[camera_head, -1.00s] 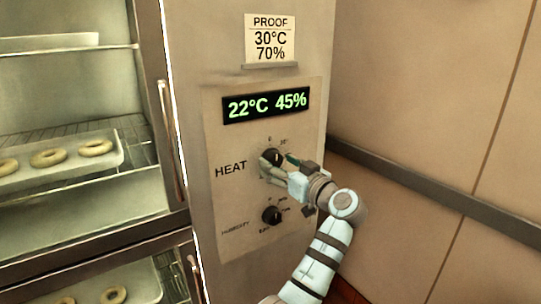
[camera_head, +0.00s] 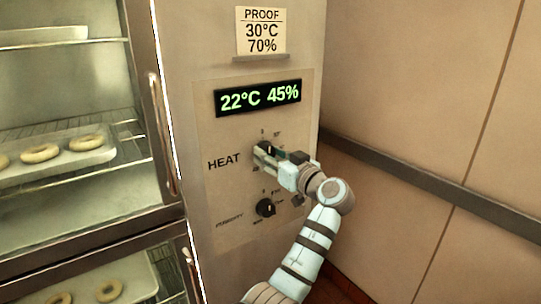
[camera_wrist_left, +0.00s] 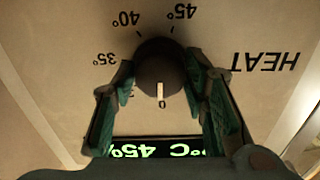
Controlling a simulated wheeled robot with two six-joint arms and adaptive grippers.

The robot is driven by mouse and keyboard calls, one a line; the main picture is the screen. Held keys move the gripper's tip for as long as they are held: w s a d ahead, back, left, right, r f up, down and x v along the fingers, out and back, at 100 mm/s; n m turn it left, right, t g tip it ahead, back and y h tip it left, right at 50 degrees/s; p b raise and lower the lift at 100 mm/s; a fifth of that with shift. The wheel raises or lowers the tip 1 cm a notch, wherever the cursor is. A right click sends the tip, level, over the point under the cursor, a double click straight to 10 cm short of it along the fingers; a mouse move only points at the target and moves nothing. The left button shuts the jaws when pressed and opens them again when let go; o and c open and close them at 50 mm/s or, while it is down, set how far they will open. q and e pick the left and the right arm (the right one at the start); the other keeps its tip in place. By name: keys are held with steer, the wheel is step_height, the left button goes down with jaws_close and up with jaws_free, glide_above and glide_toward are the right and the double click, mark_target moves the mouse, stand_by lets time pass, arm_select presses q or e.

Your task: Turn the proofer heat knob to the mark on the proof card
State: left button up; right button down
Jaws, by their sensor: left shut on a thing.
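The heat knob (camera_wrist_left: 158,68) is a dark round dial on the proofer panel. In the left wrist view, which is upside down, its white pointer is at the 0 mark. My left gripper (camera_head: 266,152) is shut on it, with green-padded fingers on opposite sides of the knob. In the head view the fingers mostly cover the knob. The 35°, 40° and 45° marks show around it in the wrist view; a finger hides part of the scale. The proof card (camera_head: 261,31) reads 30°C 70%. The display (camera_head: 258,97) reads 22°C 45%. My right gripper is out of view.
The humidity knob (camera_head: 265,208) sits just below the heat knob, close under my gripper. To the left is the proofer door handle (camera_head: 161,125), with a tray (camera_head: 100,156) of rings on a rack behind it. A grey rail (camera_head: 430,180) runs along the right wall.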

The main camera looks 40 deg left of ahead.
arm_select(q)
steer(key=m, duration=0.4)
steer(key=shift+r+p, duration=0.1)
steer(key=shift+p, duration=0.3)
steer(key=m+p, duration=0.2)
steer(key=m, duration=0.3)
steer(key=shift+m, duration=0.3)
steer(key=o, duration=1.2)
